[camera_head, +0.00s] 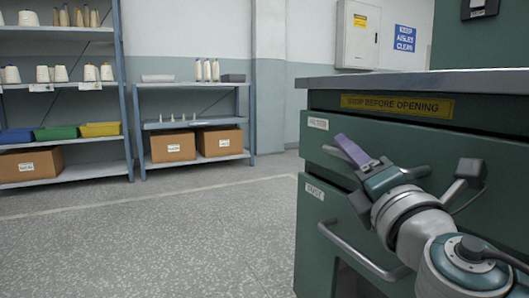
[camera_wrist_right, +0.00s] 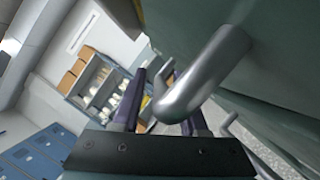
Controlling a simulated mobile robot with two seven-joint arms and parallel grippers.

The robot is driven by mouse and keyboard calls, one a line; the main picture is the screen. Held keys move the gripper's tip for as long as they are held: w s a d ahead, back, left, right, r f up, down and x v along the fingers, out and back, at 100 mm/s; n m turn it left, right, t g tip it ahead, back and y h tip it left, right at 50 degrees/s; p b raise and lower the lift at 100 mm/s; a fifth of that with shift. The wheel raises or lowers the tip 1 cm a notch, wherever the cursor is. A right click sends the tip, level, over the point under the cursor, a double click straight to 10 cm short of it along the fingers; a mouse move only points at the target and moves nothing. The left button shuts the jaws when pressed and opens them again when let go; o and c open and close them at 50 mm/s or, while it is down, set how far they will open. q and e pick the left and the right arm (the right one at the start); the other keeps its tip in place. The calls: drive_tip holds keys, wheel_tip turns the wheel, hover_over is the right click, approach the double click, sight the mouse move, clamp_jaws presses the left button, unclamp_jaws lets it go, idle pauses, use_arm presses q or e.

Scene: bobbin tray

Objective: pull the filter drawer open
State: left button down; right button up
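The green cabinet (camera_head: 312,160) stands at the right in the head view, with its upper drawer front flush and closed. A small white label (camera_head: 318,124) sits on that drawer; its text is too small to read surely. My right gripper (camera_head: 349,168) is in front of this drawer, its purple finger pads apart, and it hides most of the drawer's handle. In the right wrist view the grey bar handle (camera_wrist_right: 207,72) reaches down toward the space between my open fingers and covers part of one finger. I cannot tell whether they touch. My left gripper is not in view.
A lower drawer with its own long handle (camera_head: 355,252) is just beneath my right arm. The cabinet has a grey countertop (camera_head: 420,82) and a yellow warning label (camera_head: 397,106). Shelves (camera_head: 64,178) stand against the back wall. The floor (camera_head: 170,245) to the left is clear.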

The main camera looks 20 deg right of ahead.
clamp_jaws()
idle(1.2)
